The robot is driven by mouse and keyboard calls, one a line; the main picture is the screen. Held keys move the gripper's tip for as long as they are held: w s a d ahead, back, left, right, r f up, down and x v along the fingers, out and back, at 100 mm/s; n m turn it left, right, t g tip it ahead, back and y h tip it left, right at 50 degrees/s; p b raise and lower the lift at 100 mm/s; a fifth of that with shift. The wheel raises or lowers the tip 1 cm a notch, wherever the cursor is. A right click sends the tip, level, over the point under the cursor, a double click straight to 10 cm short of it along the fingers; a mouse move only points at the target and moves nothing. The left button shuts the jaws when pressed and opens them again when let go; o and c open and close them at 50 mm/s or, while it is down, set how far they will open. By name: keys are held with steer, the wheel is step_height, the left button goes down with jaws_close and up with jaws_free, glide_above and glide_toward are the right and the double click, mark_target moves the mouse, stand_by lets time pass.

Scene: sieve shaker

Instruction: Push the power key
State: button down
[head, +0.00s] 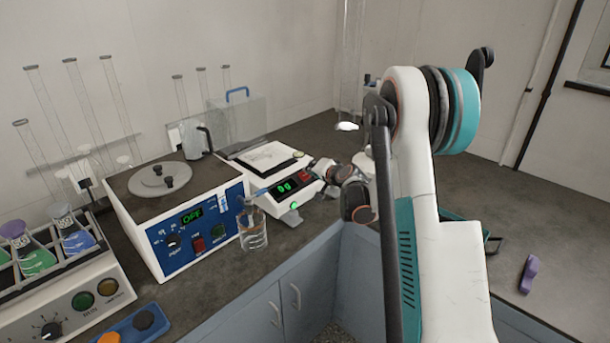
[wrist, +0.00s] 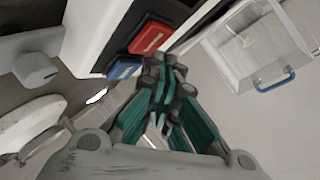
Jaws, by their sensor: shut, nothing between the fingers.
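A white balance (head: 268,158) with a lit green "0g" display (head: 285,187) stands on the bench in the head view. A red key (head: 305,176) is on its front panel, beside the display. In the wrist view the red key (wrist: 152,36) and a blue key (wrist: 124,67) lie close by the fingertips. My gripper (wrist: 170,68) is shut and empty, with its dark tips just beside these keys. I cannot tell whether they touch. In the head view my gripper (head: 322,168) is at the balance's front right, and its tips are hard to make out. No key is labelled legibly as power.
A white and blue device (head: 150,232) with an "OFF" display and a red switch (head: 198,244) stands left of the balance. A glass beaker (head: 252,228) stands between them at the bench edge. A clear box with a blue handle (head: 237,95) is behind. A purple object (head: 529,274) lies right.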

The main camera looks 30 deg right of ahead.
steer(key=shift+r, duration=0.2)
steer(key=r+p, duration=0.1)
steer(key=s+r+p, duration=0.1)
steer(key=r, duration=0.1)
steer(key=s+d+r+p, duration=0.1)
steer(key=r, duration=0.1)
steer(key=shift+s+r, duration=0.1)
steer(key=shift+s, duration=0.15)
stand_by(0.4)
stand_by(2.1)
